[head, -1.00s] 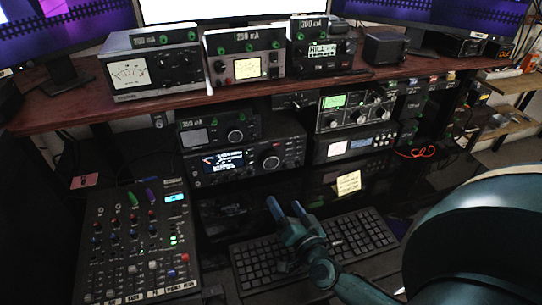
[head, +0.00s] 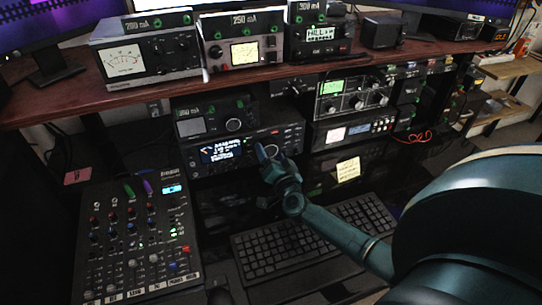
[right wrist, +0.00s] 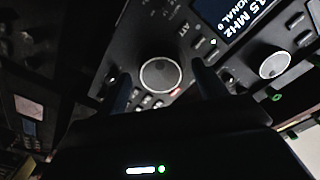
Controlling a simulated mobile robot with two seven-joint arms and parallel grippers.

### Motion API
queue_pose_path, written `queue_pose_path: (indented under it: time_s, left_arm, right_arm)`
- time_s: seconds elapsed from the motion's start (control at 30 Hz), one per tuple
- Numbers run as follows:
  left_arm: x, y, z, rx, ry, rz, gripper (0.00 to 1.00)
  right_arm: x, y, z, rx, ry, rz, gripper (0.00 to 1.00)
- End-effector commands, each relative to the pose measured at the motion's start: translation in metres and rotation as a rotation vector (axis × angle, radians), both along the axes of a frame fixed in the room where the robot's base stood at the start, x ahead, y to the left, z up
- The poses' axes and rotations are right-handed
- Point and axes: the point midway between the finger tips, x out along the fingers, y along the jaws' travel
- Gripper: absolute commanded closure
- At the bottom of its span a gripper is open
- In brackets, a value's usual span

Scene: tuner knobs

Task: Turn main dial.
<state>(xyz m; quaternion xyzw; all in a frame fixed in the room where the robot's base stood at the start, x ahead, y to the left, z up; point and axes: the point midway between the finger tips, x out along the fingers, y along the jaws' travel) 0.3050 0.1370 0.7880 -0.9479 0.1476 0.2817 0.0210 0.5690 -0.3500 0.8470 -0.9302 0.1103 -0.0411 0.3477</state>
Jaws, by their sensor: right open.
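The main dial (right wrist: 160,77) is a large round knob with a pale rim, seen in the right wrist view. It sits on the front of a black radio (head: 213,175) with a lit display (head: 221,151). My right gripper (head: 268,153) is open in front of the radio and mostly hides the dial in the head view. In the right wrist view one dark finger is on each side of the dial, with visible gaps to its rim. I cannot tell how far the fingertips are from the panel. My left gripper is not in view.
A smaller unit (head: 213,120) with its own knob sits on the radio. Another radio (head: 352,97) stands to the right. A mixer (head: 113,275) lies at the left and a keyboard (head: 290,253) below. A wooden shelf (head: 160,100) with meters overhangs the radios.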

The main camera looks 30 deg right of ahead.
Motion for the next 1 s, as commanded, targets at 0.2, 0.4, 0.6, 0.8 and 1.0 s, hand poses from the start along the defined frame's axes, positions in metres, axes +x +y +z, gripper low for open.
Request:
queue_pose_path:
  time_s: [0.2,0.4,0.6,0.8,1.0]
  left_arm:
    - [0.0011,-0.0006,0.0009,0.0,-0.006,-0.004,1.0]
    - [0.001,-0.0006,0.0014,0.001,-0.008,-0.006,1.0]
    - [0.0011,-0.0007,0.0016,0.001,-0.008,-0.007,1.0]
    - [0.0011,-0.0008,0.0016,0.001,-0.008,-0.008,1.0]
    - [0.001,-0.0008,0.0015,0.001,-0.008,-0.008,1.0]
  right_arm:
    - [0.0067,-0.0019,0.0002,0.0,0.0,0.0,0.3]
    - [0.0065,-0.0018,0.0003,0.0,0.0,0.0,0.32]
    - [0.0063,-0.0018,0.0003,0.0,0.0,0.0,0.48]
    - [0.0062,-0.0017,0.0002,0.0,0.0,0.0,0.65]
    - [0.0062,-0.0017,0.0002,0.002,0.0,0.0,0.74]
